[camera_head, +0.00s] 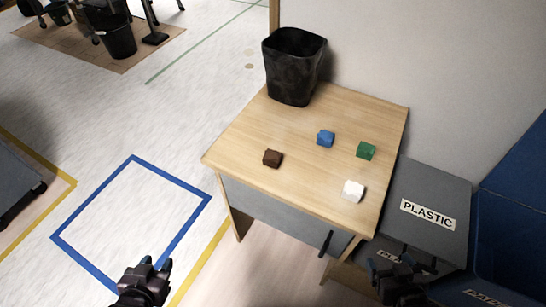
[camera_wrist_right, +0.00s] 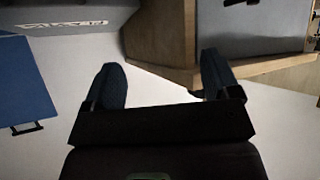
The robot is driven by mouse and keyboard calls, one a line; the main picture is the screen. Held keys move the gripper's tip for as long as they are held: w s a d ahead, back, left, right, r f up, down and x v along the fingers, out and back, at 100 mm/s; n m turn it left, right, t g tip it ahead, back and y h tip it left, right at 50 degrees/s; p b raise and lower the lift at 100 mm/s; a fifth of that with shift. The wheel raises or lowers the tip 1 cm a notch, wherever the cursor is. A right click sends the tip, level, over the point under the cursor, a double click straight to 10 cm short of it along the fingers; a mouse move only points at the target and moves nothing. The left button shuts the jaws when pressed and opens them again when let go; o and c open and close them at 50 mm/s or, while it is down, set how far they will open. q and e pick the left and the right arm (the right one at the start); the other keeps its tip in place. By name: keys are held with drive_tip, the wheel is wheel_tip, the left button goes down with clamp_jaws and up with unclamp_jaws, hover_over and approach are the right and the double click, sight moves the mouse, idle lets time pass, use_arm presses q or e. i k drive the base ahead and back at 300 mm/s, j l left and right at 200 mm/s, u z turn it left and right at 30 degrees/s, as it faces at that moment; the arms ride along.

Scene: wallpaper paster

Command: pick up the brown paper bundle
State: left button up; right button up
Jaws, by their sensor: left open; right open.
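The brown paper bundle (camera_head: 273,158) is a small dark brown block on the left part of the wooden desk top (camera_head: 240,140). My left gripper (camera_head: 152,265) is open and empty over the floor, left of the desk and well apart from the bundle. My right gripper (camera_head: 402,262) is low at the right, in front of the grey plastic bin. In the right wrist view it (camera_wrist_right: 163,85) is open with nothing between its fingers. The bundle does not show in the right wrist view.
A blue block (camera_head: 325,139), a green block (camera_head: 366,151) and a white block (camera_head: 353,191) lie on the desk. A black waste bin (camera_head: 292,75) stands at its back left corner. The grey bin marked PLASTIC (camera_head: 440,195) is right of the desk.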

sight(272, 159)
drive_tip(key=k, duration=0.35)
drive_tip(key=k+z, duration=0.15)
drive_tip(key=z, duration=0.25)
drive_tip(key=k+z, duration=0.15)
drive_tip(key=z, duration=0.25)
drive_tip(key=j+z, duration=0.1)
drive_tip(key=z, duration=1.2)
drive_tip(key=k+j, duration=0.1)
drive_tip(key=j, duration=0.35)
drive_tip(key=k+j, duration=0.1)
drive_tip(key=j, duration=0.3)
drive_tip(key=k+j, duration=0.1)
drive_tip(key=j, duration=0.35)
drive_tip(key=k+j, duration=0.1)
drive_tip(key=j, duration=0.35)
drive_tip(key=k+j, duration=0.1)
drive_tip(key=j, duration=0.3)
drive_tip(key=k+j, duration=0.1)
drive_tip(key=j, duration=0.35)
drive_tip(key=k+j, duration=0.1)
drive_tip(key=j, duration=0.35)
drive_tip(key=k+j, duration=0.1)
drive_tip(key=j, duration=0.3)
